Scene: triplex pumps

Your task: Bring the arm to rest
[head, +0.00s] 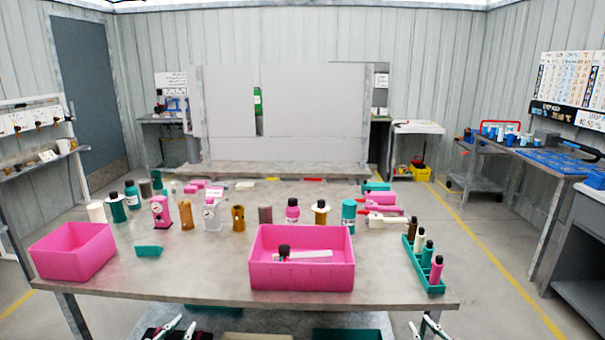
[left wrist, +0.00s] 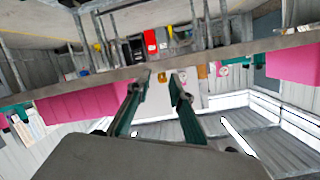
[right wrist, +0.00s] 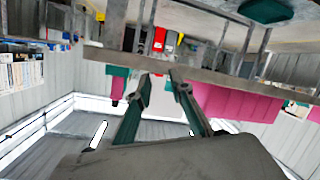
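My left gripper (head: 172,328) shows at the bottom edge of the head view, below the front edge of the worktable (head: 200,280). In the left wrist view its two fingers (left wrist: 160,78) are apart with nothing between them. My right gripper (head: 430,325) is also at the bottom edge, in front of the table near its right end. In the right wrist view its fingers (right wrist: 162,78) are apart and empty. Both grippers are clear of the objects on the table.
On the table stand a pink bin (head: 300,268) holding a dark-capped item, another pink bin (head: 72,252) at left, and a teal rack (head: 420,262) with several bottles. Pumps and bottles, including a pink pump (head: 160,212), line the middle.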

